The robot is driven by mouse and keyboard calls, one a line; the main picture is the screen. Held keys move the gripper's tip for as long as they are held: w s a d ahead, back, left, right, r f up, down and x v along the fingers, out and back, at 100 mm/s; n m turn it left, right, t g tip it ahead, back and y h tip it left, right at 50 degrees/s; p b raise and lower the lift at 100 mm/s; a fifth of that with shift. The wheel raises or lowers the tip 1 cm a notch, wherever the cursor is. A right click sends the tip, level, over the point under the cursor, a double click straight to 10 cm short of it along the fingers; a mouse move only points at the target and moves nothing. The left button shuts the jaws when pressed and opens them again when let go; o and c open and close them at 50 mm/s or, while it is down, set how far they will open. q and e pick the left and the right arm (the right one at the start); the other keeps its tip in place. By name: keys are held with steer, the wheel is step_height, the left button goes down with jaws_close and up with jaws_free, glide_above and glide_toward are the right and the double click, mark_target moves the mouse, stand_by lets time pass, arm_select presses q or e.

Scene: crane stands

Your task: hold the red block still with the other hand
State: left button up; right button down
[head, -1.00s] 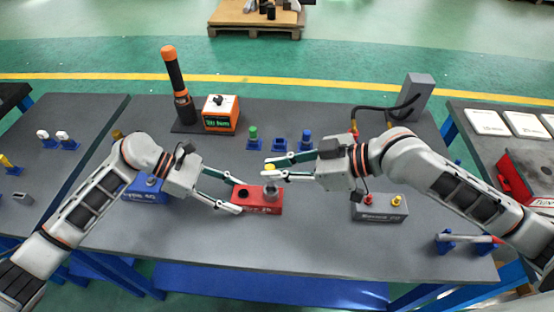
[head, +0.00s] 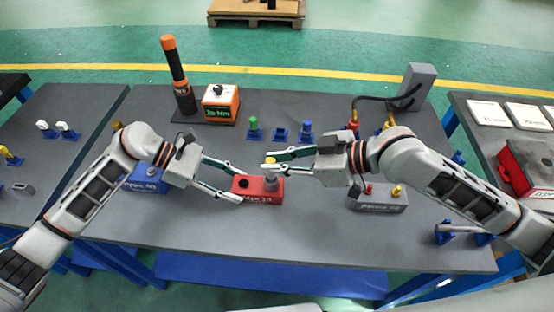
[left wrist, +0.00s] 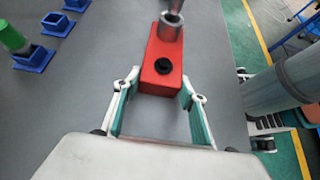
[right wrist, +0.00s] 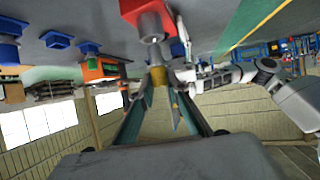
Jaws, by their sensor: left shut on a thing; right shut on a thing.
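My right gripper (head: 269,162) is shut on a small yellow piece (head: 270,160) above the fitting. In the right wrist view the yellow piece (right wrist: 159,76) is in line with the fitting (right wrist: 152,37); whether they touch is unclear.
A blue block (head: 150,182) is left, partly behind my left arm; a grey block (head: 380,204) is right. Blue holders (head: 279,135) and an orange box (head: 221,103) stand behind. A grey post (head: 416,87) with hoses is back right.

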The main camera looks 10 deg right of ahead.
steer(key=shift+f, duration=1.9)
steer(key=c, duration=1.9)
jaws_free()
steer(key=shift+d, duration=0.1)
steer(key=shift+v, duration=2.45)
steer(key=shift+s+r, duration=0.1)
steer(key=v, duration=1.2)
arm_select(q)
steer(key=o, duration=1.4)
